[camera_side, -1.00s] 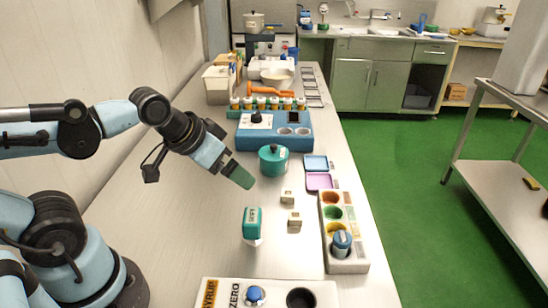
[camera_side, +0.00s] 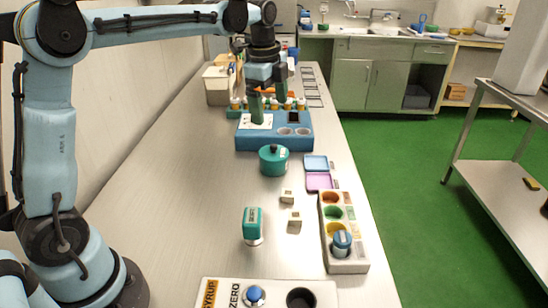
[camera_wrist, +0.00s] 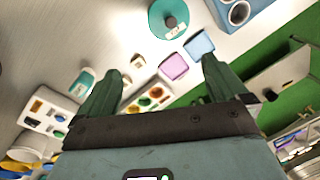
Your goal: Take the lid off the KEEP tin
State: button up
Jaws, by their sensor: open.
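A round teal tin (camera_side: 273,165) with a dark knob on its lid stands near the middle of the table in the side view. The lid is on it. Its label is too small to read there, so I cannot confirm that it is the KEEP tin. It also shows at the top of the wrist view (camera_wrist: 160,22). My gripper (camera_side: 268,106) is open and empty, with green fingers pointing down. In the side view it is beyond the tin, over the blue device, and apart from the tin. Both fingers also show in the wrist view (camera_wrist: 161,76).
The blue device (camera_side: 275,145) stands behind the tin. Blue (camera_side: 316,162) and pink (camera_side: 319,181) trays lie to its right. Two small beige blocks (camera_side: 294,223), a teal-handled object (camera_side: 252,224) and a cup rack (camera_side: 348,265) stand nearer. The table left of the tin is clear.

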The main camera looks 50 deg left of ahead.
aim_at(274, 145)
jog(key=w+a+f+m, duration=0.1)
jog(key=f, duration=0.4)
jog(key=w+a+f+m+g, duration=0.1)
jog(key=f, duration=0.4)
jog(key=w+f+m, duration=0.1)
jog(key=f+m, duration=0.1)
jog(key=f, duration=0.2)
jog(key=shift+w+a+f+g, duration=0.3)
jog(key=shift+w+a+f, duration=0.1)
jog(key=shift+c, duration=0.5)
jog(key=c, duration=0.6)
